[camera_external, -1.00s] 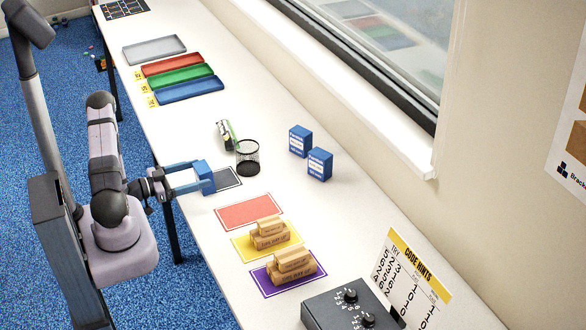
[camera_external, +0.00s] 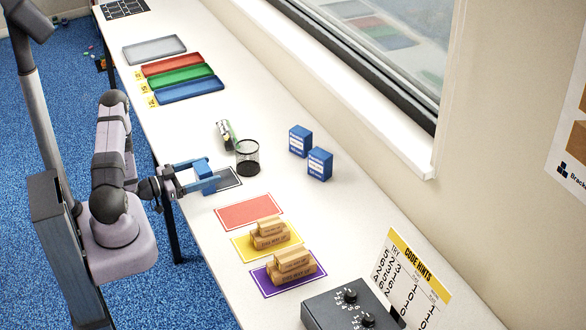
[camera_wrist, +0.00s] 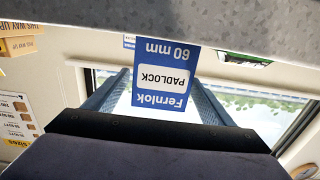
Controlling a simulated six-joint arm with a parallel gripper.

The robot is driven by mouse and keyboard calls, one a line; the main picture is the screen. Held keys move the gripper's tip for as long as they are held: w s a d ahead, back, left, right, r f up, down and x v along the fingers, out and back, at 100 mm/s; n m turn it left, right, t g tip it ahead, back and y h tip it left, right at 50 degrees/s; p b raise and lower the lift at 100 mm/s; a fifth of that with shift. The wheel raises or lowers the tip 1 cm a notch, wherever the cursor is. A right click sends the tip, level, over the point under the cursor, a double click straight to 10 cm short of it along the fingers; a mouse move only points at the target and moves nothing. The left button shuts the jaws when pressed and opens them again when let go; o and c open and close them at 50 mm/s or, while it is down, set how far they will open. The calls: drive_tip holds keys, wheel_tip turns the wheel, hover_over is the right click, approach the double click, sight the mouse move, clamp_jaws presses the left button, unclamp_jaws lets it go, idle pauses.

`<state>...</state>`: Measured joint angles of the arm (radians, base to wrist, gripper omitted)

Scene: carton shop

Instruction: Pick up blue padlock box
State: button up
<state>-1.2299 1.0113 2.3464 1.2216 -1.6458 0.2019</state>
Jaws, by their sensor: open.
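A blue padlock box (camera_external: 203,168) stands at the left edge of the dark mat (camera_external: 231,177), near the table's front edge. In the wrist view the box (camera_wrist: 165,76) shows upside down, with a white "PADLOCK" label. My gripper (camera_external: 205,178) has blue fingers and is open around the box. In the wrist view my gripper (camera_wrist: 160,97) has one finger on each side of the box, with gaps visible. The near finger hides the lower part of the box in the external view.
Two more blue boxes (camera_external: 300,141) (camera_external: 320,164) stand by the window. A mesh cup (camera_external: 247,158) is just beyond the dark mat. Brown cartons (camera_external: 270,233) (camera_external: 291,267) sit on the yellow and purple mats. The red mat (camera_external: 249,212) is empty.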

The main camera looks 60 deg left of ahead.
drive_tip(key=shift+w+p, duration=0.5)
drive_tip(key=shift+w, duration=1.25)
drive_tip(key=c, duration=1.3)
drive_tip(key=shift+c, duration=0.2)
drive_tip(key=shift+r, duration=0.1)
wheel_tip(320, 180, up, 10)
drive_tip(key=shift+b, duration=0.3)
